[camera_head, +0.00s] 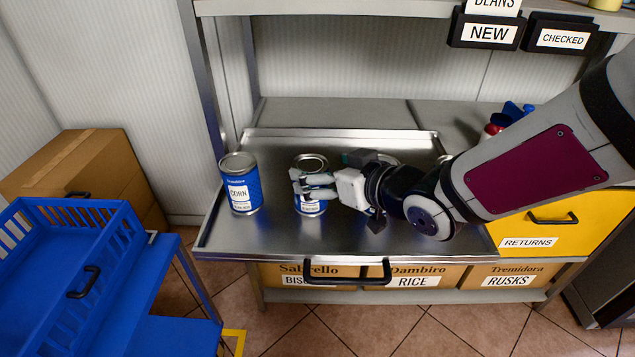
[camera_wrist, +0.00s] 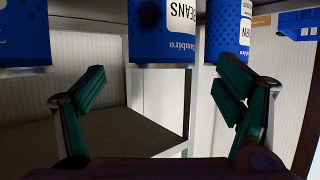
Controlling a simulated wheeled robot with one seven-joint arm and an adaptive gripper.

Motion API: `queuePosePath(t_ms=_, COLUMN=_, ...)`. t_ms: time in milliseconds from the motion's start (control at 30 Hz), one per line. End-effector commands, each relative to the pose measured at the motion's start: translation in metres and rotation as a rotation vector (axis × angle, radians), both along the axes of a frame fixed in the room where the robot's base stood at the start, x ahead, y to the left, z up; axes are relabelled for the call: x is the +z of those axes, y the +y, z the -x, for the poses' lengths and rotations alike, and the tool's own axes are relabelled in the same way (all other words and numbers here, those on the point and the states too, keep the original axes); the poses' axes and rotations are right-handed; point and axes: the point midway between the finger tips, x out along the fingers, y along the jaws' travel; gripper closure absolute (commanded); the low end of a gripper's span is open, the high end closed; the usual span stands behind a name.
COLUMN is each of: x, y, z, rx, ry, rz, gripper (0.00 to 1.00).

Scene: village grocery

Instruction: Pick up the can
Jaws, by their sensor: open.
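In the head view, a blue can (camera_head: 310,207) with a white label stands upright in the metal tray, partly hidden by my gripper (camera_head: 314,184). A blue CORN can (camera_head: 240,190) stands to its left. The wrist view is upside down; it shows a blue BEANS can (camera_wrist: 160,35) ahead, lined up with the gap between my fingers (camera_wrist: 160,88). The CORN can (camera_wrist: 228,32) is beside it, and part of another blue can (camera_wrist: 22,40) shows at left. My gripper is open, with its fingers apart. Whether they touch the can is unclear.
A shelf (camera_head: 330,8) overhangs the back of the metal tray (camera_head: 290,240). A blue crate (camera_head: 95,270) stands at left, by a cardboard box (camera_head: 75,160). A yellow RETURNS bin (camera_head: 560,222) is at right. The tray's front middle is bare.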

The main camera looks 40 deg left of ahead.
Motion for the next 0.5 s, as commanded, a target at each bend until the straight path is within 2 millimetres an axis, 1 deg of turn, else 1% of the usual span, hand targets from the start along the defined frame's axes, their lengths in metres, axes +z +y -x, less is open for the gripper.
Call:
queuePosePath(t_ms=133, x=-0.006, y=0.009, z=-0.001, rx=0.001, ry=0.001, rz=0.001, gripper=0.15)
queuePosePath(t_ms=300, x=-0.019, y=0.031, z=-0.004, rx=0.002, ry=0.001, rz=0.000, gripper=0.15)
queuePosePath(t_ms=400, x=-0.022, y=0.041, z=-0.007, rx=0.001, ry=0.001, rz=0.000, gripper=0.15)
queuePosePath(t_ms=500, x=-0.025, y=0.047, z=-0.008, rx=0.001, ry=0.000, rz=0.000, gripper=0.15)
